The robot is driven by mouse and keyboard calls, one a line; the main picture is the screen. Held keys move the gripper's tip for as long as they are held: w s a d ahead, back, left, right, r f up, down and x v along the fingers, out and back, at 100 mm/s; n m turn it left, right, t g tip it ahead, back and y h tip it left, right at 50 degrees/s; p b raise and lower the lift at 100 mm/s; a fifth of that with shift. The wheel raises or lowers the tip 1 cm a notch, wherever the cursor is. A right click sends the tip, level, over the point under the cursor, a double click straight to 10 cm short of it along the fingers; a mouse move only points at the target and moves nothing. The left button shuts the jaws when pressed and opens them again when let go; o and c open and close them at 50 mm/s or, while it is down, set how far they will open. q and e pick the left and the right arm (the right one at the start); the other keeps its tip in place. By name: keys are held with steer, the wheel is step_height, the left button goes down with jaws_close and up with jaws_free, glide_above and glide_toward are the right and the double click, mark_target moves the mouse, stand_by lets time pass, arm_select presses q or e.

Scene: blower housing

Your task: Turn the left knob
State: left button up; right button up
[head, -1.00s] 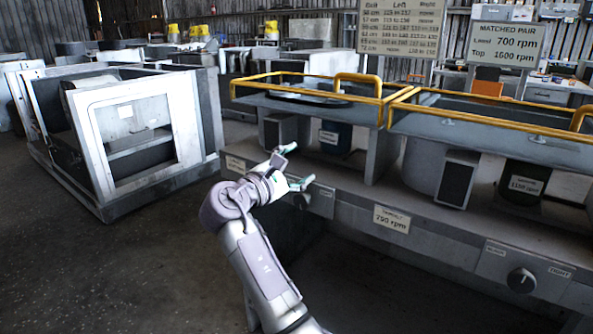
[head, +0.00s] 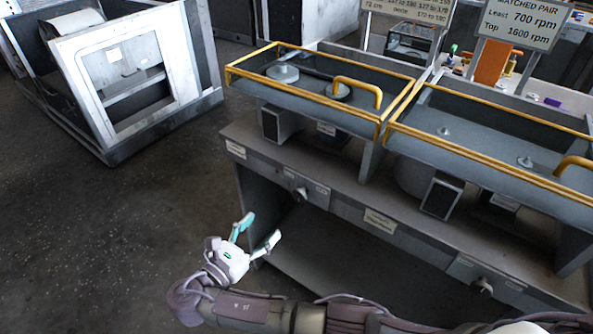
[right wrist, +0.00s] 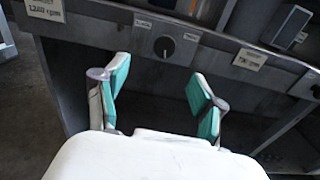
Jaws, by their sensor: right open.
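The left knob (head: 300,193) is a small dark dial on the grey bench's front panel, below the left yellow-railed tray. In the right wrist view the knob (right wrist: 164,46) sits on a pale plate with a small label on each side. My right gripper (head: 259,232) is open and empty, below and left of the knob and apart from it. In the right wrist view the open gripper (right wrist: 160,76) has its teal-padded fingers spread, with the knob beyond and between them. My left gripper is not in view.
The bench (head: 330,200) has a second knob (head: 483,286) farther right. Yellow-railed trays (head: 320,92) stand above the panel. An rpm sign (head: 520,22) is at the back right. A grey cabinet frame (head: 130,85) stands at left. Floor between is clear.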

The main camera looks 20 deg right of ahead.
mark_target(298, 196)
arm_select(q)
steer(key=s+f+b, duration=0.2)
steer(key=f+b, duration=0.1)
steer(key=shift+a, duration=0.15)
arm_select(e)
steer(key=shift+n, duration=0.3)
steer(key=x, duration=0.8)
steer(key=s+x, duration=0.1)
steer(key=x, duration=0.4)
steer(key=shift+w+d, duration=0.1)
steer(key=shift+d, duration=0.3)
steer(key=c, duration=1.1)
steer(key=shift+c, duration=0.2)
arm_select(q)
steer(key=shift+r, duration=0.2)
